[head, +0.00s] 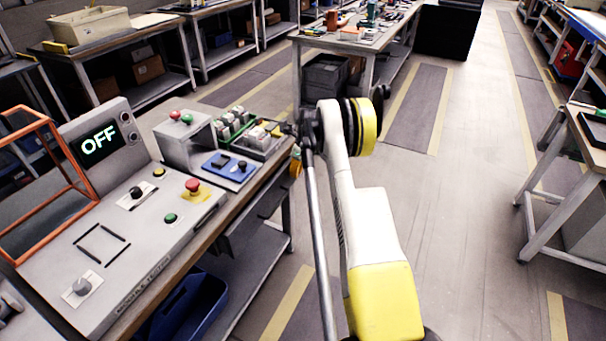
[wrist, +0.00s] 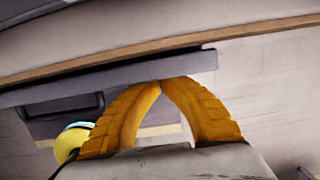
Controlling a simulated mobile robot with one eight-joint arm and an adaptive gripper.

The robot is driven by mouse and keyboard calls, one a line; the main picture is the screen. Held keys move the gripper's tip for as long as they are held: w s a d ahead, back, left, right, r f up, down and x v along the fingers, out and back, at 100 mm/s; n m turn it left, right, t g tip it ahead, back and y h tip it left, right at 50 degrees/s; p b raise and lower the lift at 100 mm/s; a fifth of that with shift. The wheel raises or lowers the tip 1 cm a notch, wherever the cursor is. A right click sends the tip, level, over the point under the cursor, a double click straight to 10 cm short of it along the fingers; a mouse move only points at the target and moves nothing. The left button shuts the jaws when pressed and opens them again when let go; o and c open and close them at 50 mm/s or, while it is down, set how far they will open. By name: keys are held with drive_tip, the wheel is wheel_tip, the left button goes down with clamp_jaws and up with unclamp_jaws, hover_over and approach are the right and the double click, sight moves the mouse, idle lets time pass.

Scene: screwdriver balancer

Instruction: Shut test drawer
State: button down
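The test drawer appears to be the dark grey unit (head: 243,228) under the left workbench's edge in the head view. How far it stands out is hard to tell there. In the wrist view a long dark grey panel (wrist: 60,92), likely its front, runs below the bench's wooden edge. My gripper's orange fingers (wrist: 162,84) curve together, tips meeting at this panel, with nothing visible between them. Whether they touch it is unclear. In the head view my gripper (head: 296,163) is small and partly hidden by my arm, beside the bench's right end.
A blue bin (head: 190,305) sits below. Another bench (head: 350,42) stands behind. The floor (head: 470,220) to the right is clear.

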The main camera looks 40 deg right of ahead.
drive_tip(key=shift+w+a, duration=0.4)
drive_tip(key=shift+w, duration=0.5)
drive_tip(key=shift+w+a, duration=0.35)
drive_tip(key=shift+w, duration=0.5)
drive_tip(key=s+d+r+p, duration=0.2)
drive_tip(key=s+r, duration=0.4)
drive_tip(key=r, duration=0.3)
drive_tip(key=shift+d+r+p, duration=0.25)
drive_tip(key=shift+r+p, duration=0.15)
drive_tip(key=shift+p, duration=0.5)
